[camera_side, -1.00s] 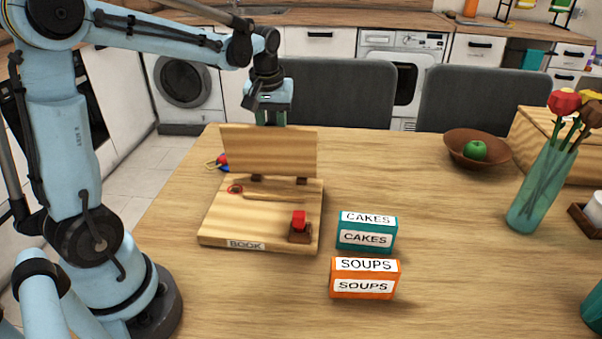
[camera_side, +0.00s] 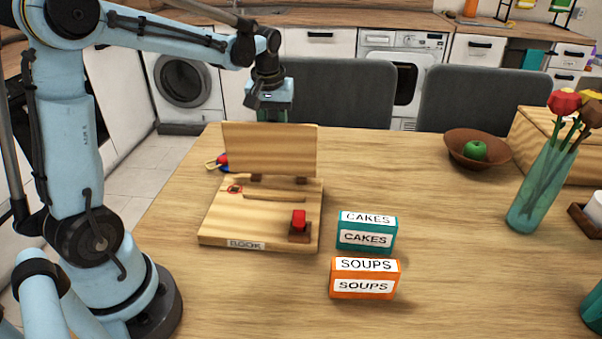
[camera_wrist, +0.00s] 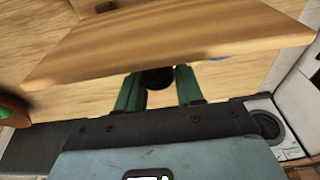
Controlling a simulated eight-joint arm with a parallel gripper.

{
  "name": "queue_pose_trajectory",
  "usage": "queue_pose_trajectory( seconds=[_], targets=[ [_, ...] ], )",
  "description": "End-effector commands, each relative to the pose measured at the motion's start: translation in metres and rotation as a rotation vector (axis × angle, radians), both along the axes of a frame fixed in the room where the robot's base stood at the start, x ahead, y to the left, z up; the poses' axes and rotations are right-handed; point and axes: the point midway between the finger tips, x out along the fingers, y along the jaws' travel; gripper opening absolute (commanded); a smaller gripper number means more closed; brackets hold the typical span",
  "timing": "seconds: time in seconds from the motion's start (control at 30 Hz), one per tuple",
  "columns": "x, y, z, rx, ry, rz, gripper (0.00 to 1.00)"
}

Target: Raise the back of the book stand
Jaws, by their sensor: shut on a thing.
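The wooden book stand (camera_side: 218,222), labelled BOOK, lies on the table with its hinged back (camera_side: 270,150) standing up from the base at a tilt. My gripper (camera_side: 275,116) is behind the back's top edge, fingertips hidden by the panel in the side view. In the wrist view, the green fingers of my gripper (camera_wrist: 158,88) are on either side of a dark round knob (camera_wrist: 157,77) at the panel's far side, shut on it.
A red block on a brown holder (camera_side: 299,220) sits at the base's front right. Teal CAKES (camera_side: 366,233) and orange SOUPS (camera_side: 364,278) boxes stand right of the stand. A bowl with a green apple (camera_side: 470,160) and a flower vase (camera_side: 540,190) are farther right. The table's middle right is clear.

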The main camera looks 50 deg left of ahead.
Motion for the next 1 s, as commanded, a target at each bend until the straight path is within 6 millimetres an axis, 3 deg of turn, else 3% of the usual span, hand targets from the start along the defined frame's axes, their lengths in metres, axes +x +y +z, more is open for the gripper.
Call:
queue_pose_trajectory(
  seconds=[1.0],
  targets=[
    [0.018,0.018,-0.008,0.002,-0.002,0.000,0.20]
  ],
)
